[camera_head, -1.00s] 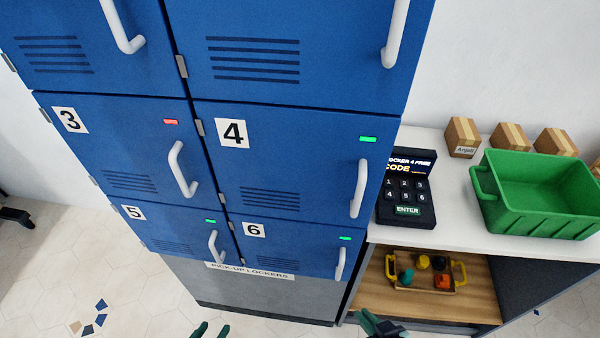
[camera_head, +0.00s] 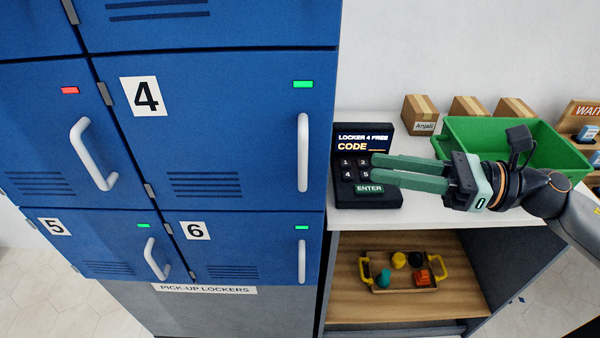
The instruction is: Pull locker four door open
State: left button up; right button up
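Locker four door (camera_head: 215,125) is blue, with a black 4 on a white label, a green light and vent slots. It looks shut, flush with its neighbours. Its white vertical handle (camera_head: 303,152) is on the door's right side. My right gripper (camera_head: 373,168) comes in from the right, in front of the keypad (camera_head: 345,196), with its green fingers pointing left toward the handle. The fingers are apart with nothing between them, and the tips are clear of the handle to its right. My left gripper is out of view.
The keypad screen reads LOCKER 4 FREE and CODE. A green bin (camera_head: 560,150) and wooden boxes (camera_head: 420,114) stand on the white counter (camera_head: 405,214). A tray (camera_head: 404,289) with small items is on the shelf below. Lockers five (camera_head: 80,255) and six (camera_head: 250,240) look shut.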

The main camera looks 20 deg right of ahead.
aim_at(303, 183)
jog(key=shift+n, duration=0.3)
jog(key=shift+s+p+x, duration=0.2)
jog(key=shift+p+x, duration=1.4)
jog(key=shift+x, duration=3.7)
jog(key=shift+w+a+p, duration=0.25)
jog(key=shift+a+p, duration=0.1)
jog(key=shift+a, duration=0.3)
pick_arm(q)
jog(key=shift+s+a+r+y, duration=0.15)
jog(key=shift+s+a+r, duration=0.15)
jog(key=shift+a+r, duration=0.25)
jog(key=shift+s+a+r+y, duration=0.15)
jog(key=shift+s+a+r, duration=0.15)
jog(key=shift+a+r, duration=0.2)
pick_arm(e)
jog(key=shift+w+a, duration=0.15)
jog(key=shift+a, duration=0.15)
jog(key=shift+f, duration=0.1)
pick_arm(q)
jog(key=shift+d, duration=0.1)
pick_arm(e)
grip_shut()
